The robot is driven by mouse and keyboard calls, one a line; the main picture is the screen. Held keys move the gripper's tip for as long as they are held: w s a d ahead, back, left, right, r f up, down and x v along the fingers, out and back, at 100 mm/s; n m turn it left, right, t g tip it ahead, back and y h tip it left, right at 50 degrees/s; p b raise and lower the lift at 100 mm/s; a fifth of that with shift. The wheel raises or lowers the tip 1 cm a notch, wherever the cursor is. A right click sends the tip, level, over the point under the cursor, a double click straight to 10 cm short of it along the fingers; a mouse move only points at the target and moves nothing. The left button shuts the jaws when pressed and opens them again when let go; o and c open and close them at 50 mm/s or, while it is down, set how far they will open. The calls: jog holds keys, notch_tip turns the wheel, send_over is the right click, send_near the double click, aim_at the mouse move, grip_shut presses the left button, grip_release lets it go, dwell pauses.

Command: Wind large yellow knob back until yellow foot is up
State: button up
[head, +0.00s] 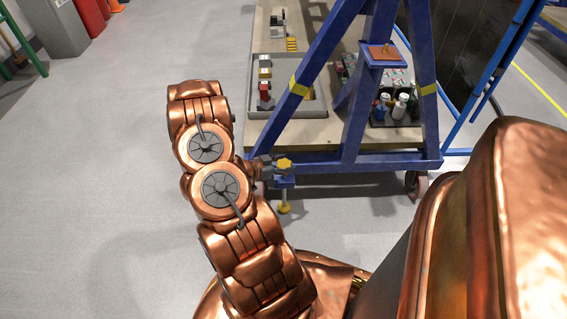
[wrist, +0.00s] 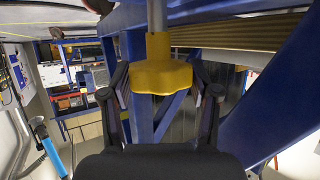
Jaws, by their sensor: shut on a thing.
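The large yellow knob (head: 284,163) sits on top of a blue bracket at the near edge of the blue frame. In the wrist view the knob (wrist: 160,77) fills the space between my fingers, with a grey shaft running from it. My gripper (head: 270,167) reaches it from the left and is shut on it; the gripper's two dark fingers (wrist: 161,92) flank the knob in the wrist view. The yellow foot (head: 284,208) is below the bracket, close to the floor. Whether it touches the floor I cannot tell.
The blue frame (head: 323,62) rises beside my gripper. Behind it a bench (head: 262,132) carries a grey tray (head: 313,108), bottles (head: 400,106) and small parts. A caster (head: 416,184) stands at the right. The floor to the left is open.

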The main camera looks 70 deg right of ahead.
jog(key=shift+w+r+p, duration=0.1)
jog(key=shift+r+p, duration=0.05)
jog(key=shift+p, duration=0.35)
jog(key=shift+n+t+p, duration=0.3)
jog(key=shift+t+p, duration=0.1)
